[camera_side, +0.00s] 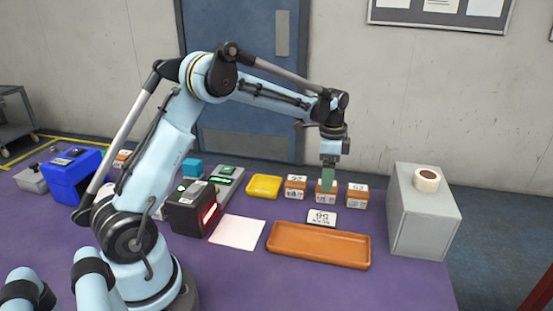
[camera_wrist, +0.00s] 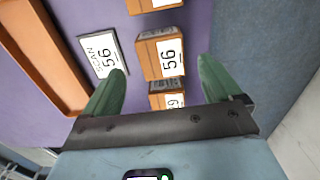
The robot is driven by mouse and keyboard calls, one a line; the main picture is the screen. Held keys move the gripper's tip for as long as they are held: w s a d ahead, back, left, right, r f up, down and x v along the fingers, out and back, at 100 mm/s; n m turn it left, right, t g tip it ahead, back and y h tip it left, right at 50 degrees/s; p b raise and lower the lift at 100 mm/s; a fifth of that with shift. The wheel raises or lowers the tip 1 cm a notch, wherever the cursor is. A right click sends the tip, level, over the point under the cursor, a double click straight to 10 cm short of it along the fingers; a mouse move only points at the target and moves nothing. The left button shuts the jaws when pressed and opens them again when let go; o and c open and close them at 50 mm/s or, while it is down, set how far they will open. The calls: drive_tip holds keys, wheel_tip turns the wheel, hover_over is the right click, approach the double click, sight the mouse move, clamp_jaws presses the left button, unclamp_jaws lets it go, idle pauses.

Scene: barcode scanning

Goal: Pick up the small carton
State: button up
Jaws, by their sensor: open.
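Three small orange-brown cartons with white labels stand in a row: the left one (camera_side: 296,188), the middle one (camera_side: 326,197) and the right one (camera_side: 357,196). In the wrist view, one carton (camera_wrist: 160,55) reads 56. Another carton (camera_wrist: 168,95) nearer the palm is partly hidden, and a third (camera_wrist: 150,5) is cut off at the top edge. My gripper (camera_side: 328,184) points down at the middle carton, its fingertips at the carton's top in the side view. In the wrist view my gripper (camera_wrist: 160,80) is open, with green fingers spread wide; contact cannot be told.
A sign (camera_side: 322,217) reading SCAN 56 lies before the middle carton, also in the wrist view (camera_wrist: 104,55). An orange tray (camera_side: 318,262) is in front. A yellow dish (camera_side: 263,186), scanner (camera_side: 193,209) and white pad (camera_side: 237,232) lie left. A grey box (camera_side: 425,215) stands right.

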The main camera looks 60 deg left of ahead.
drive_tip(key=shift+w+a+f, duration=0.1)
drive_tip(key=shift+f, duration=2.5)
drive_tip(key=c, duration=1.2)
